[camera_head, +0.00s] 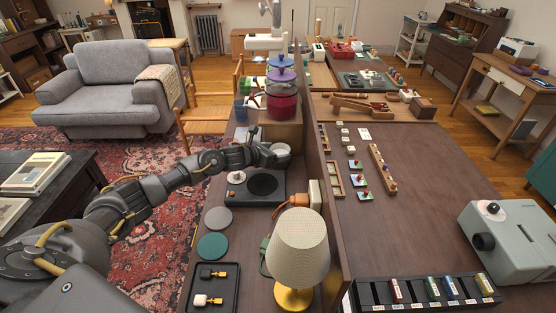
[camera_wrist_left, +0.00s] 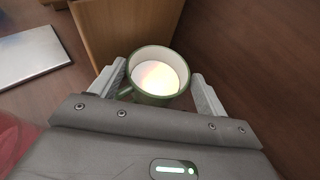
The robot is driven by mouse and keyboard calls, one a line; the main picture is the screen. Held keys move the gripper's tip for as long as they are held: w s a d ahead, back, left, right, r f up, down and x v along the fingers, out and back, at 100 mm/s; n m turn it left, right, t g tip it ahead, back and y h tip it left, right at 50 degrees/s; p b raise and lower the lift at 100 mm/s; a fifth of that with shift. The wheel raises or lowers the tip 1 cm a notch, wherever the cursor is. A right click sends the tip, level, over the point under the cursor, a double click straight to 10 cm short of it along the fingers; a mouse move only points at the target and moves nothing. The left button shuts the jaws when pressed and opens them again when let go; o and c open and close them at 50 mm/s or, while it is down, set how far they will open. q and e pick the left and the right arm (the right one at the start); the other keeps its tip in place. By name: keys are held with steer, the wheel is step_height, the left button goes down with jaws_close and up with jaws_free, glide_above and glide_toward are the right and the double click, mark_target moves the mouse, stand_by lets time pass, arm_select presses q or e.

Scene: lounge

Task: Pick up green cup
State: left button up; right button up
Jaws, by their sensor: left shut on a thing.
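The green cup (camera_wrist_left: 136,94) has a green outside, a pale inside and a handle at its left in the left wrist view. My left gripper (camera_wrist_left: 158,74) is shut on it, one finger on each side. In the head view the cup (camera_head: 282,150) is small and partly hidden by my left gripper (camera_head: 268,155), beyond the black hotplate. From these views I cannot tell whether it touches the table. My right gripper is in neither view.
A black hotplate (camera_head: 263,184) lies in front of the cup. The dark divider (camera_head: 318,160) runs close on the right. A lamp (camera_head: 298,250) and two round mats are nearer me.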

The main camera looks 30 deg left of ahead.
arm_select(q)
steer(key=c, duration=0.3)
steer(key=shift+c, duration=0.2)
steer(key=shift+w+r, duration=0.1)
steer(key=shift+r, duration=0.1)
steer(key=shift+r+b, duration=0.7)
steer(key=shift+r, duration=0.25)
steer(key=shift+s+a+r+b, duration=0.8)
steer(key=shift+s+a+r, duration=0.55)
steer(key=shift+a+r, duration=0.5)
steer(key=shift+s+a+r+b, duration=0.8)
steer(key=shift+s+a+r, duration=0.5)
steer(key=shift+a+r, duration=0.6)
steer(key=shift+s+a+r+b, duration=0.8)
steer(key=shift+s+a+r, duration=0.55)
steer(key=shift+a+r, duration=0.5)
steer(key=shift+a+f, duration=0.2)
